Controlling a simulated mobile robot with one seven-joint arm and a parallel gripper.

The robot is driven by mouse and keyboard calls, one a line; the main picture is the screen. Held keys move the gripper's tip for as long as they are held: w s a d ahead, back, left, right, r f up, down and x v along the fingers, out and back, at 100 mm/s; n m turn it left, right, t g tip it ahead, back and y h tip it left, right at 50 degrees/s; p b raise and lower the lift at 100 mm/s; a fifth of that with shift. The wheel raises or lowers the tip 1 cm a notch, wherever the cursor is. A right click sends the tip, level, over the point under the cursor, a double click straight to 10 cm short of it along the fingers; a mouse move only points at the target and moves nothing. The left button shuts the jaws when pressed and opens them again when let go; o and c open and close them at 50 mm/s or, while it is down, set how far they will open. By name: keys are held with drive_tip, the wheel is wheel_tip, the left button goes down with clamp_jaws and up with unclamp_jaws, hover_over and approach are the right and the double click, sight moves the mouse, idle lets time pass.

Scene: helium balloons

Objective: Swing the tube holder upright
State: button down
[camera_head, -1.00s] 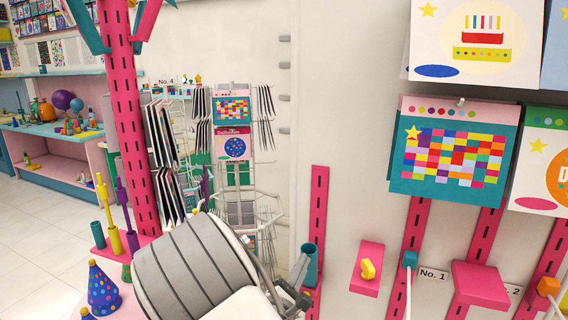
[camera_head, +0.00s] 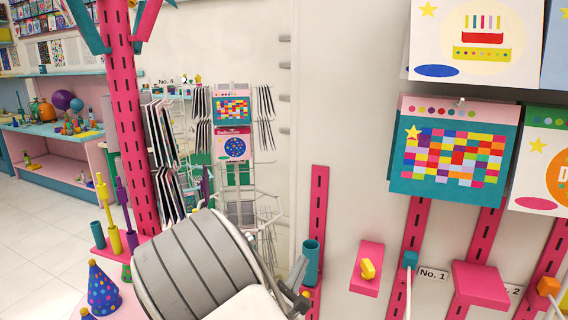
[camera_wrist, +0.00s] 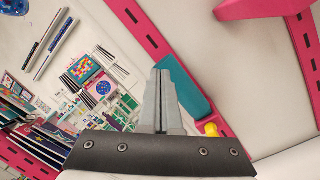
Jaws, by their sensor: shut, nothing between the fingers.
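The tube holder looks like a teal tube (camera_head: 312,262) in front of a pink slotted wall rail (camera_head: 319,205). In the head view it stands about upright, with its open end at the top. In the wrist view the teal tube (camera_wrist: 186,88) runs roughly along the pink rail. My gripper (camera_wrist: 160,75) is shut and empty, its grey fingers close beside the tube on its left. I cannot tell whether they touch. A small yellow knob (camera_wrist: 211,130) shows near the tube's lower end. In the head view my arm hides most of my gripper.
A pink bracket with a yellow knob (camera_head: 368,269) and a teal block (camera_head: 410,260) by the No. 1 label sit to the right. Cards (camera_head: 453,152) hang above. A wire card rack (camera_head: 240,180) and a pink post (camera_head: 128,130) stand to the left.

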drive_tip(key=b+v, duration=0.1)
drive_tip(key=v, duration=0.5)
idle(0.4)
drive_tip(key=shift+s, duration=0.1)
